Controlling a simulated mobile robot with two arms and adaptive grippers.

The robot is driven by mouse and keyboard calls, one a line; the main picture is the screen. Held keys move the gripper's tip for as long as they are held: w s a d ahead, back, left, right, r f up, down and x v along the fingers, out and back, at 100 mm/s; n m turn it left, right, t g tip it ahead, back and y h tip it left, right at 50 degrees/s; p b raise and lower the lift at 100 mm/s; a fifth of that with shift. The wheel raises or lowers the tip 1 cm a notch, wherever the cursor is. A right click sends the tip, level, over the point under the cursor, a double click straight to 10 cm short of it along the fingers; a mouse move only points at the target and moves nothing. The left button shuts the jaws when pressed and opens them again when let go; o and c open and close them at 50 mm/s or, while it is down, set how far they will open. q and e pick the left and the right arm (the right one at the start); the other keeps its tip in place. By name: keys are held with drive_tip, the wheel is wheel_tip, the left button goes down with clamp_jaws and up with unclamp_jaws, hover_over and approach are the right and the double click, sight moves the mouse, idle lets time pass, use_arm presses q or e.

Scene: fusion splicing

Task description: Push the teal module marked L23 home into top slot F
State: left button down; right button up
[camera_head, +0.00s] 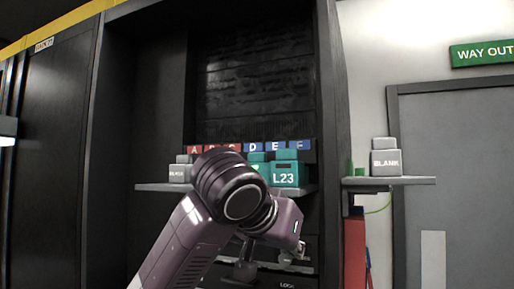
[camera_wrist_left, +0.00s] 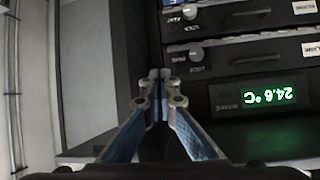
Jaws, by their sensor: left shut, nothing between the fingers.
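The teal module marked L23 (camera_head: 287,175) stands upright at the right end of the grey shelf (camera_head: 152,187) in the dark cabinet. It is below the blue labels E and F (camera_head: 299,145). How deep it sits, and whether it is in slot F, I cannot tell. My left arm crosses in front of the shelf and hides its middle. My left gripper is lower than the module, near the lower units. In the left wrist view its fingertips (camera_wrist_left: 160,75) are together and empty, apart from the module. My right gripper is not in view.
A grey BLANK module (camera_head: 386,161) stands on a side shelf (camera_head: 410,181) at the right. Another grey module (camera_head: 180,172) sits at the shelf's left end. The wrist view shows upside-down lock knobs (camera_wrist_left: 189,12) and a green temperature display (camera_wrist_left: 268,96).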

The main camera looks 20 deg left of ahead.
use_arm(q)
drive_tip(key=s+a+r+t, duration=0.15)
drive_tip(key=s+r, duration=0.25)
drive_tip(key=r, duration=0.6)
drive_tip(key=n+y, duration=0.1)
drive_tip(key=n, duration=0.1)
approach(283, 172)
drive_tip(key=shift+t, duration=0.45)
drive_tip(key=shift+f+p+x, duration=0.2)
drive_tip(key=shift+p+x, duration=0.8)
drive_tip(key=shift+x, duration=0.75)
drive_tip(key=shift+f+p+x, duration=0.15)
drive_tip(key=shift+p+x, duration=0.8)
drive_tip(key=shift+x, duration=0.85)
drive_tip(key=shift+w+d+p, duration=0.15)
drive_tip(key=shift+w+p, duration=2)
drive_tip(key=shift+w, duration=1.15)
drive_tip(key=shift+s+f+b, duration=0.2)
drive_tip(key=shift+s+b, duration=0.35)
drive_tip(key=shift+b, duration=0.1)
drive_tip(key=s+b, duration=0.3)
drive_tip(key=s, duration=0.3)
drive_tip(key=shift+s+r+b, duration=0.2)
drive_tip(key=shift+s+b, duration=0.1)
drive_tip(key=shift+s, duration=0.25)
drive_tip(key=shift+w, duration=0.1)
